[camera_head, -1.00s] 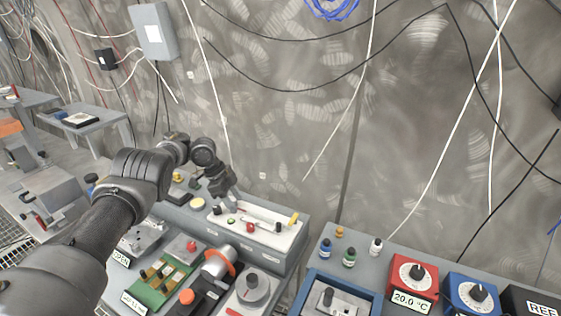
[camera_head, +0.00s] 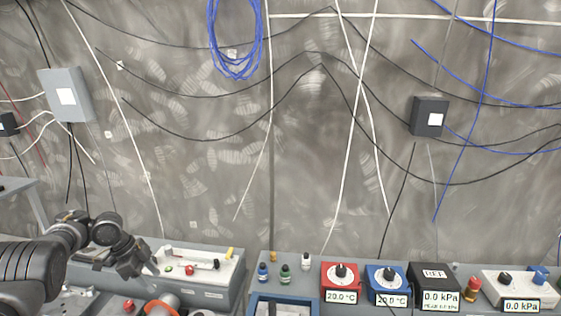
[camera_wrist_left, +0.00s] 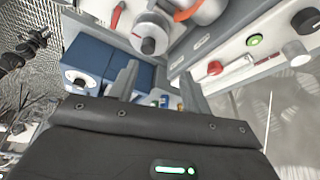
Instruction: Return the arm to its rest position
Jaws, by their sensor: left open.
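My left arm comes in from the left in the head view. Its gripper (camera_head: 136,262) hangs beside the left end of a white-topped panel with small knobs (camera_head: 206,262). In the left wrist view the two fingers of my left gripper (camera_wrist_left: 160,85) stand apart with nothing held between them. The panel, with a green button and a red knob, shows at the upper right of that view (camera_wrist_left: 265,45). My right arm and gripper are not in view.
Right of the panel stand a blue-rimmed tray (camera_head: 284,298), a red dial box (camera_head: 341,280), a blue dial box (camera_head: 387,284) and a black REF gauge (camera_head: 435,287). An orange ring (camera_head: 160,306) lies near my gripper. Cables hang on the wall; the air above the benches is mostly clear.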

